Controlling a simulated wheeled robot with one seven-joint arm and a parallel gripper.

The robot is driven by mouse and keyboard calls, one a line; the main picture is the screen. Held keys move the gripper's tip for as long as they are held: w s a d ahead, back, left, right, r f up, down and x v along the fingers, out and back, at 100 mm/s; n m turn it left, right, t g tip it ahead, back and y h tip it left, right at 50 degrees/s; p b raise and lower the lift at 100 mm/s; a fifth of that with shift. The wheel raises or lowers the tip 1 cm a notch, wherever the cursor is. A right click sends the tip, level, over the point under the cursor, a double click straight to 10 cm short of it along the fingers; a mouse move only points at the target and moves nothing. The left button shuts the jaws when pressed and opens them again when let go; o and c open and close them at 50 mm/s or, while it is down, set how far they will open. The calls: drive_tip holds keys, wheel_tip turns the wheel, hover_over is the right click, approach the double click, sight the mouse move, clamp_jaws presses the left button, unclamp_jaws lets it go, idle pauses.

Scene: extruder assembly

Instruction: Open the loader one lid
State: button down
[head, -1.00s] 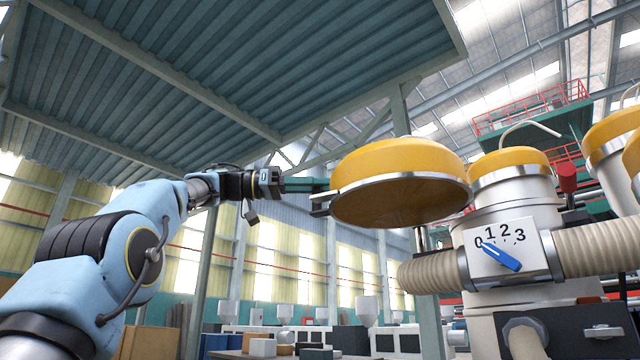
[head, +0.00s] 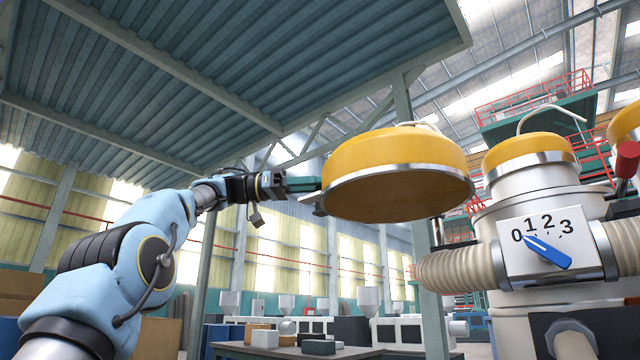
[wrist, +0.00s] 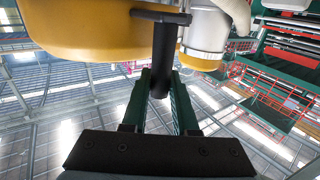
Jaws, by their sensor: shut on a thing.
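A large yellow domed lid (head: 395,155) with a metal rim is in the middle of the head view, its underside showing. My gripper (head: 312,190) is at the lid's left edge, shut on its dark handle. In the wrist view the two green fingers of my gripper (wrist: 160,85) are on either side of the dark handle (wrist: 160,50), with the yellow lid (wrist: 85,28) at upper left. A thin post (head: 437,232) shows below the lid's right part. Whether the lid is joined to a hinge cannot be seen.
A white loader with a yellow top (head: 530,152) stands at the right, with a 0 to 3 dial plate (head: 545,243) and blue pointer. A ribbed hose (head: 455,270) runs left from it. A table with boxes (head: 300,350) is at the bottom.

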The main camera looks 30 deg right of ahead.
drive_tip(key=c, duration=0.7)
unclamp_jaws()
drive_tip(key=p+v, duration=0.2)
drive_tip(key=v, duration=0.8)
drive_tip(key=shift+w+a, duration=0.2)
drive_tip(key=shift+a, duration=0.1)
